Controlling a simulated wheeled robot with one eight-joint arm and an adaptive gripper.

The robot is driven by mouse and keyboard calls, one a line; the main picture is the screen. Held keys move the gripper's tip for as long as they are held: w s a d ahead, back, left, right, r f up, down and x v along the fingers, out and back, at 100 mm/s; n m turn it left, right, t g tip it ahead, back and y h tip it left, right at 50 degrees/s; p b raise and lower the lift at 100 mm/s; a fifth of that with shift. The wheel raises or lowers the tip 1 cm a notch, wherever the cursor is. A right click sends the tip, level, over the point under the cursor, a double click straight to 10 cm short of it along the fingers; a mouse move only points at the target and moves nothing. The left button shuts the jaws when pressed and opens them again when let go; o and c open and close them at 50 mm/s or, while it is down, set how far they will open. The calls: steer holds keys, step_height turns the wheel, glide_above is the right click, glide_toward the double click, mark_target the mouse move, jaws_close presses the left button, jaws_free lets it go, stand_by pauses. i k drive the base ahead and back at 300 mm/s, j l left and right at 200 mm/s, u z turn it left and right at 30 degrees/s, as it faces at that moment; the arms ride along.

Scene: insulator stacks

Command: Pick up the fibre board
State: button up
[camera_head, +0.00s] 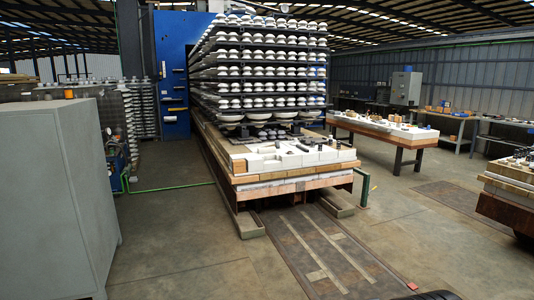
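I cannot single out the fibre board with certainty. White flat blocks or boards (262,162) lie on the front end of the long kiln car (290,186), in the middle of the view, with small dark pieces among them. Any one of these may be the fibre board, but they are too small and far to tell. My gripper is not recognisable in the view. A dark shape at the bottom edge, right of centre, may be part of my own body.
Shelves of white insulators (260,70) rise on the kiln car. A grey cabinet (55,200) stands at the near left. A workbench (385,132) stands behind right, and another laden car (510,190) at the right edge. Floor rails (320,255) run towards me; the floor beside them is mostly clear.

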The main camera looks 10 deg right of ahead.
mark_target(267, 150)
steer(key=i+j+u, duration=0.1)
steer(key=i+j, duration=0.25)
steer(key=i, duration=0.15)
steer(key=i+j, duration=0.35)
steer(key=i, duration=0.15)
steer(key=i+j+z, duration=0.1)
steer(key=i+z, duration=0.25)
steer(key=i, duration=1.85)
steer(key=i+z, duration=0.25)
steer(key=i, duration=0.2)
steer(key=i+z, duration=0.25)
steer(key=i, duration=0.2)
steer(key=i+j+z, duration=0.25)
steer(key=i, duration=0.2)
steer(key=i+j+z, duration=0.25)
steer(key=i, duration=0.2)
steer(key=i+l+z, duration=0.2)
steer(key=i, duration=0.35)
steer(key=i+l+z, duration=0.15)
steer(key=i, duration=0.35)
